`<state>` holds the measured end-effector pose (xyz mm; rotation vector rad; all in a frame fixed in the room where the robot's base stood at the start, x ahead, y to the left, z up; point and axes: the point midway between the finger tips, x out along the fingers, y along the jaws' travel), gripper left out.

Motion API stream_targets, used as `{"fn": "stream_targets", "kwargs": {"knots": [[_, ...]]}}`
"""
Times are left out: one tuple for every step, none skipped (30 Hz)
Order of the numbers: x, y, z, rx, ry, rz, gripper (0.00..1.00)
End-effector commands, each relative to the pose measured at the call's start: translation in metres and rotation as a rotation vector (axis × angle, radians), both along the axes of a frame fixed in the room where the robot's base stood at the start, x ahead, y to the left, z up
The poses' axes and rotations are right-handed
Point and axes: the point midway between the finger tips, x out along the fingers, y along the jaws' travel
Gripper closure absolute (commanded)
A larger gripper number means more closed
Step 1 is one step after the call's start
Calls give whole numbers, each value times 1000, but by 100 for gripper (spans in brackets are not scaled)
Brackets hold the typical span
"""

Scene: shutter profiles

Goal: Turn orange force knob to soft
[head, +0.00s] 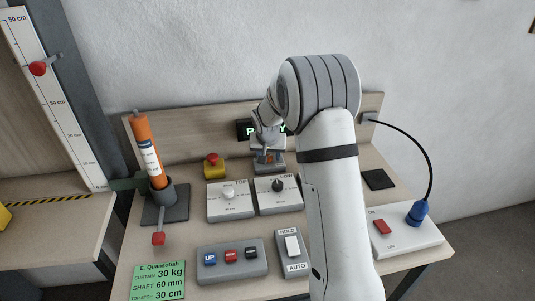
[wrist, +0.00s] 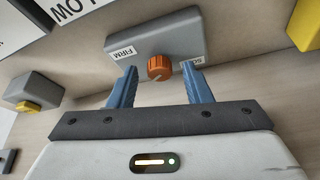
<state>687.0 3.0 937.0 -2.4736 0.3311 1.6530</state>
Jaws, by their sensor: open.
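The orange knob (wrist: 159,67) sits on the face of a grey box (wrist: 155,36) in the wrist view. A FIRM label is left of it and a partly covered label beginning "SO" is right of it. A pale pointer line on the knob slants toward the lower left of the picture. My gripper (wrist: 159,72) is open, its blue fingers on either side of the knob with a visible gap to each. I cannot tell how deep the knob lies between them. In the head view the knob (head: 268,158) is small and partly hidden below my gripper.
Two grey dial boxes, TOP (head: 229,207) and LOW (head: 278,204), stand in front of the knob's box. A red-topped yellow button (head: 213,166) is to its left. A button box (head: 232,261) and a HOLD/AUTO switch (head: 292,247) lie nearer. An orange cylinder (head: 146,140) stands at left.

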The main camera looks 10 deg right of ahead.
Motion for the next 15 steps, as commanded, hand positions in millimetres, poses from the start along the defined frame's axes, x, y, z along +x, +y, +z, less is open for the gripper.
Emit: {"fn": "stream_targets", "kwargs": {"knots": [[0,0,-1,0,0,0,55],[0,0,-1,0,0,0,55],[0,0,-1,0,0,0,55],[0,0,-1,0,0,0,55],[0,0,-1,0,0,0,55],[0,0,-1,0,0,0,55],[0,0,-1,0,0,0,57],[0,0,-1,0,0,0,59],[0,0,-1,0,0,0,63],[0,0,-1,0,0,1,65],[0,0,-1,0,0,1,67],[0,0,-1,0,0,1,71],[0,1,-1,0,0,1,73],[0,1,-1,0,0,1,76],[0,1,0,0,0,1,79]]}}
